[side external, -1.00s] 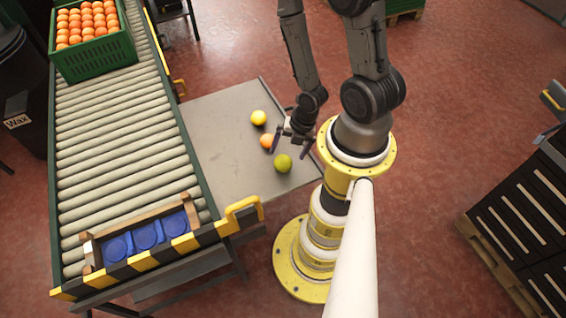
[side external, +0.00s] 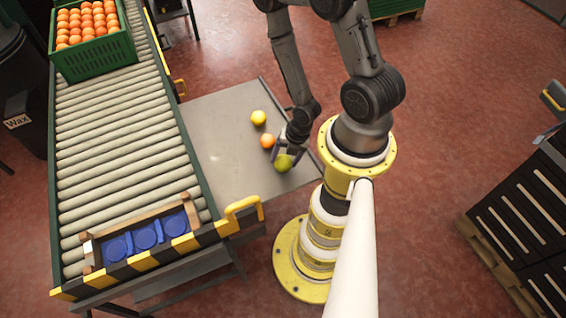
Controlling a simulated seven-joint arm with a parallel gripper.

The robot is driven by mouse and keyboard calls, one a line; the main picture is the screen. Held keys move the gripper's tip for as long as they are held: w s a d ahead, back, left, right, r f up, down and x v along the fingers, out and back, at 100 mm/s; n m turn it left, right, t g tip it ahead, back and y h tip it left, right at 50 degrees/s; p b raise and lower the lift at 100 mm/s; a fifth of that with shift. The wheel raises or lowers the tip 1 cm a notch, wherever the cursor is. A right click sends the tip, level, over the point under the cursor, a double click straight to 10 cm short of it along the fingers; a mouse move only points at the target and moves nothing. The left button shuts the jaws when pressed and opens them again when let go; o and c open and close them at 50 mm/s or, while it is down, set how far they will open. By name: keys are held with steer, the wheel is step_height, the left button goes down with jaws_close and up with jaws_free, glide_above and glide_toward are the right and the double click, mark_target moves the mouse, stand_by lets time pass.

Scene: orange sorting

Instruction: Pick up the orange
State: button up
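The orange (side external: 267,141) lies on the grey metal table, between a yellow fruit (side external: 258,118) behind it and a green fruit (side external: 284,165) in front of it. My gripper (side external: 288,159) points down over the green fruit, to the right of and nearer than the orange. Its fingers look spread, one to each side of the green fruit, with a gap. They partly cover the green fruit's top. Whether they touch it is too small to tell. The orange shows almost whole and is not between the fingers.
The grey table (side external: 215,135) is bare on its left part. A roller conveyor (side external: 120,150) runs along its left side. It carries a green crate (side external: 100,62) of oranges and a wooden-framed tray (side external: 93,251) with blue round cups. A yellow handle (side external: 240,212) juts near the table's front.

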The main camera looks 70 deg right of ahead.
steer(key=c, duration=0.8)
steer(key=shift+c, duration=0.2)
